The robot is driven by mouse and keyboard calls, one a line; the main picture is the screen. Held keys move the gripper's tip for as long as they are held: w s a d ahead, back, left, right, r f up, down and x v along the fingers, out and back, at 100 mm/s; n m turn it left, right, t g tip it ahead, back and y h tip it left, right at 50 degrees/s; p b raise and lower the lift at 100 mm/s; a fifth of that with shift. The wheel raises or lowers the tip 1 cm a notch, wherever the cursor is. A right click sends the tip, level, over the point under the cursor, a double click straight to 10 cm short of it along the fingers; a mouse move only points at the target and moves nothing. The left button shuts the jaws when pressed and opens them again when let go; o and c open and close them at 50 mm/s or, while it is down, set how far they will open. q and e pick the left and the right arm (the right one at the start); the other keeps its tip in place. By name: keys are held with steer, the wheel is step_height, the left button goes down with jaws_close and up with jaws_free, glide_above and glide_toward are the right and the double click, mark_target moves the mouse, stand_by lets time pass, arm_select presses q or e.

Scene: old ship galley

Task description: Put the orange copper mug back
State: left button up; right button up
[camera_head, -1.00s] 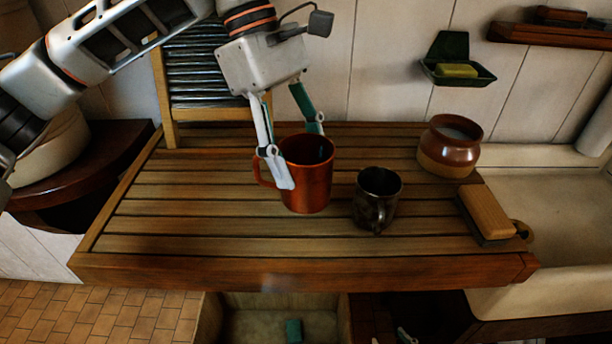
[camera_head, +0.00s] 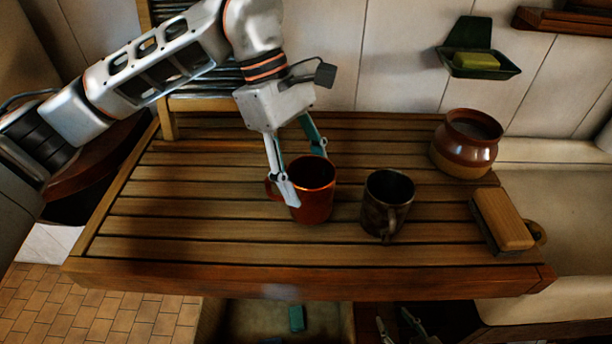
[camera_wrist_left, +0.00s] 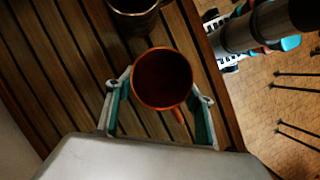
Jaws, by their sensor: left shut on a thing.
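The orange copper mug (camera_head: 314,196) is upright over the left-middle of the slatted wooden board (camera_head: 200,227), its handle to the left. My left gripper (camera_head: 304,190) is shut on its sides, with one finger in front and one behind. In the left wrist view the mug (camera_wrist_left: 161,80) sits between the two fingers, its inside dark. Its base is at or very near the slats; I cannot tell whether it touches. A dark metal mug (camera_head: 386,206) stands just to its right, apart from it. My right gripper (camera_head: 395,320) shows dimly below the board's front edge, its fingers apart.
A brown glazed pot (camera_head: 466,143) and a wooden brush (camera_head: 502,219) are at the board's right, beside the sink (camera_head: 560,210). A plate rack (camera_head: 167,120) stands behind my left arm. A soap holder (camera_head: 478,66) hangs on the wall. The board's left part is clear.

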arm_select(q)
steer(key=shift+f, duration=0.6)
steer(key=shift+f, duration=0.2)
steer(key=o, duration=1.2)
